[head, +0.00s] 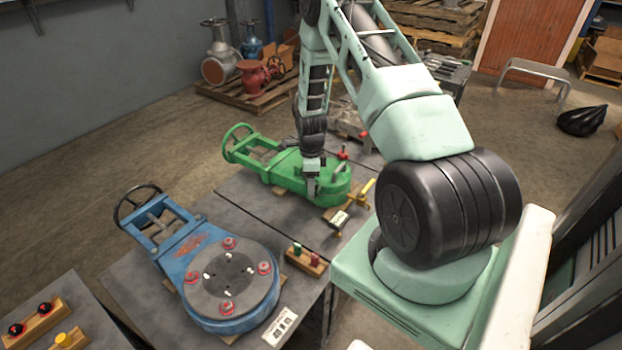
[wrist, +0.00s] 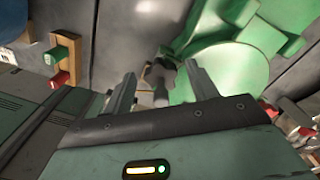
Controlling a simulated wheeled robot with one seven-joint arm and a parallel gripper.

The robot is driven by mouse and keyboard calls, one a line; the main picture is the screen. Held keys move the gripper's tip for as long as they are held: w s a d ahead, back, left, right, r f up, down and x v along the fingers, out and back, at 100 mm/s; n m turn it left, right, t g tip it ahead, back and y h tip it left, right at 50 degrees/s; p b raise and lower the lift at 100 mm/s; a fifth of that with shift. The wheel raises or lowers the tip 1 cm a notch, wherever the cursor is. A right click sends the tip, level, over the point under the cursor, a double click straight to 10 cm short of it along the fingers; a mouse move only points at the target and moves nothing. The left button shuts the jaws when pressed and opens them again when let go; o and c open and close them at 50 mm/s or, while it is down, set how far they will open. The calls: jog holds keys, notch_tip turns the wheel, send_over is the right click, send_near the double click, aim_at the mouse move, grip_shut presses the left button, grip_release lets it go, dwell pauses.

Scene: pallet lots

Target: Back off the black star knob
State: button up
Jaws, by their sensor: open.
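My gripper (head: 312,192) is open and points down at the near side of the round end of the green valve (head: 288,176). In the wrist view, a dark, lobed shape, likely the black star knob (wrist: 160,76), shows between and just beyond the two open fingers, beside the green valve body (wrist: 232,72). I cannot tell whether the fingers touch it. In the head view my gripper hides that spot, so I cannot make out the knob there.
A blue valve (head: 192,248) with red knobs stands at the near left. A wooden block (head: 305,262) with a green and a red knob sits near the bench edge. A yellow-handled part (head: 366,192) lies right of the green valve. Bare bench (head: 243,213) shows between the valves.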

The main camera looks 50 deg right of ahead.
jog(key=shift+f, duration=0.1)
jog(key=c, duration=1)
jog(key=shift+n, duration=0.3)
